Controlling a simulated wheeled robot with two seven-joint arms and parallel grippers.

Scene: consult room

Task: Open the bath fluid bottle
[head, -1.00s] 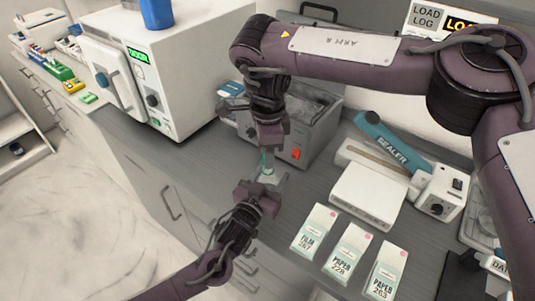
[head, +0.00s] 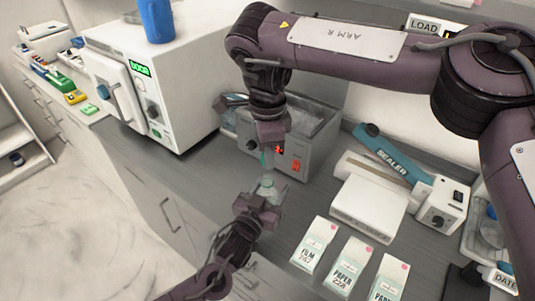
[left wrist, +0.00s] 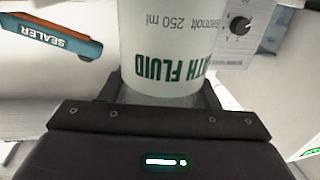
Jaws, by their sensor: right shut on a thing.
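The bath fluid bottle (head: 267,187) is small, pale and translucent. It stands upright in my left gripper (head: 264,200), in the lower middle of the head view. In the left wrist view the white bottle (left wrist: 170,35), with dark green "BATH FLUID" lettering partly cut off, fills the space between the fingers; its top is out of that view. My right gripper (head: 270,132) is above it, shut on a small teal piece (head: 263,158) that looks like the cap. The teal piece appears apart from the bottle's top, with a small gap between.
A metal bath (head: 283,165) with a red switch stands just behind the grippers. A white oven (head: 140,75) is at left, a teal-handled sealer (head: 390,152) at right. Paper and film packs (head: 314,243) lie in front. Grey counter (head: 195,170) is clear at left.

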